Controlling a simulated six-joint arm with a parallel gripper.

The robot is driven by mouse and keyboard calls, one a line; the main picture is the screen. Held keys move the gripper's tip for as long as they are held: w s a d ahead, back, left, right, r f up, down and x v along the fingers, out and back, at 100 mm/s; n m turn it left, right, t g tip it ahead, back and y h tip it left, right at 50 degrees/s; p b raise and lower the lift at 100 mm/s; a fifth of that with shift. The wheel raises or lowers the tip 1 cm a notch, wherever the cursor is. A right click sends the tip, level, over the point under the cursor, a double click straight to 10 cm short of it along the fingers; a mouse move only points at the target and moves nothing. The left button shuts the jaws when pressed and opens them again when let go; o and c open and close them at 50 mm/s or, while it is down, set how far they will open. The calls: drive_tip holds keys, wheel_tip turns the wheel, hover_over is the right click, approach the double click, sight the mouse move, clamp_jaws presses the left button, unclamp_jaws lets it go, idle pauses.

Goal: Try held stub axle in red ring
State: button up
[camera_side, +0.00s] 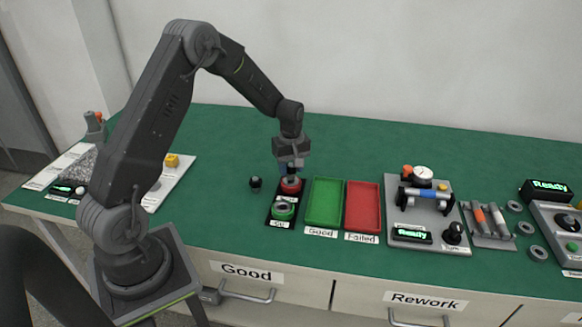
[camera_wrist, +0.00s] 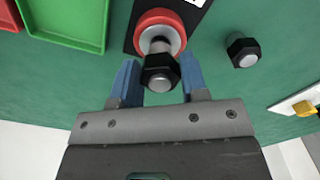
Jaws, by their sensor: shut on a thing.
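My gripper (camera_side: 289,166) is over the red ring (camera_side: 291,186) on the black gauge plate (camera_side: 272,217). In the wrist view its blue fingers (camera_wrist: 158,82) are shut on the stub axle (camera_wrist: 161,74), which has a black hex collar and a grey metal end. The axle lines up with the red ring (camera_wrist: 153,17), whose grey bore shows behind it. I cannot tell how far the axle's far end is inside the bore. The green ring (camera_side: 283,210) sits nearer the front on the same plate.
Another black-collared stub axle (camera_side: 255,183) stands left of the plate; it also shows in the wrist view (camera_wrist: 243,52). The green Good tray (camera_side: 324,203) and red Failed tray (camera_side: 363,206) lie empty to the right. A grey fixture (camera_side: 411,228) stands beyond them.

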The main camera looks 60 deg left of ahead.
wheel_tip(320, 180, up, 4)
drive_tip(key=shift+f, duration=2.2)
drive_tip(key=shift+f, duration=0.55)
idle(1.2)
drive_tip(key=shift+r, duration=0.25)
drive_tip(key=shift+r, duration=0.5)
drive_tip(key=shift+r, duration=1.95)
